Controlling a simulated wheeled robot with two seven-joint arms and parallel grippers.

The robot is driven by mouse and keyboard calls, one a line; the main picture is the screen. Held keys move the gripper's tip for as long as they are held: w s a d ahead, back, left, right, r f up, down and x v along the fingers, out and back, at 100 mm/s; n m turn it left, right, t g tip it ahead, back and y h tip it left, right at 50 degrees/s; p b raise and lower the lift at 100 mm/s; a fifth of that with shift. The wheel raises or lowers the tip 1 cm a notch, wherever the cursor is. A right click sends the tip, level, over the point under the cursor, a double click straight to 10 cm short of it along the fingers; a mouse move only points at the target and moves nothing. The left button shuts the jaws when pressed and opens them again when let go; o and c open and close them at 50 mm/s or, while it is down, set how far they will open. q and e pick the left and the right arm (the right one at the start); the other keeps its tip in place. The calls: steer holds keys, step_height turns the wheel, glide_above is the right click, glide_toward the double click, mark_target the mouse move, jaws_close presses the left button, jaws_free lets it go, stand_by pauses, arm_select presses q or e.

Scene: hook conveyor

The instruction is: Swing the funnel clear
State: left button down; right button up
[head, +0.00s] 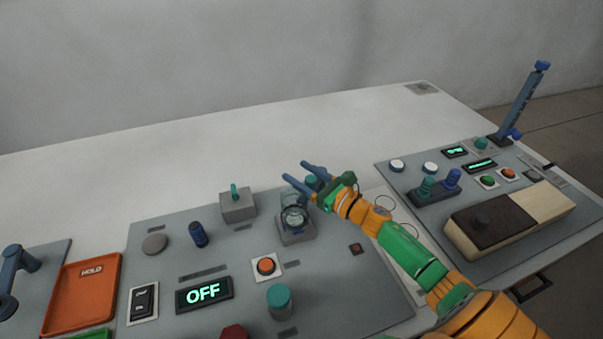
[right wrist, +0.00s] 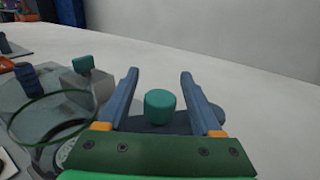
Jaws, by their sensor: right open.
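A clear, round, funnel-like piece (head: 293,217) with a thin dark rim sits over a grey box on the middle panel. It also shows at the left of the right wrist view (right wrist: 50,112), where its rim looks green. A teal knob (right wrist: 160,105) stands on a dark flat base just behind it; the knob also shows in the head view (head: 311,182). My right gripper (head: 296,171) is open. In the right wrist view its fingers (right wrist: 160,74) stand either side of the knob, with gaps on both sides. Whether the knob joins the funnel is unclear. My left gripper is not in view.
A grey box with a teal toggle (head: 238,207) and a blue knob (head: 197,235) stand left of the funnel. An OFF display (head: 204,294) and orange HOLD tray (head: 83,295) lie nearer. The right panel holds a tall blue lever (head: 523,100). The white table behind is clear.

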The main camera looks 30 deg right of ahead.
jaws_close()
stand_by(1.4)
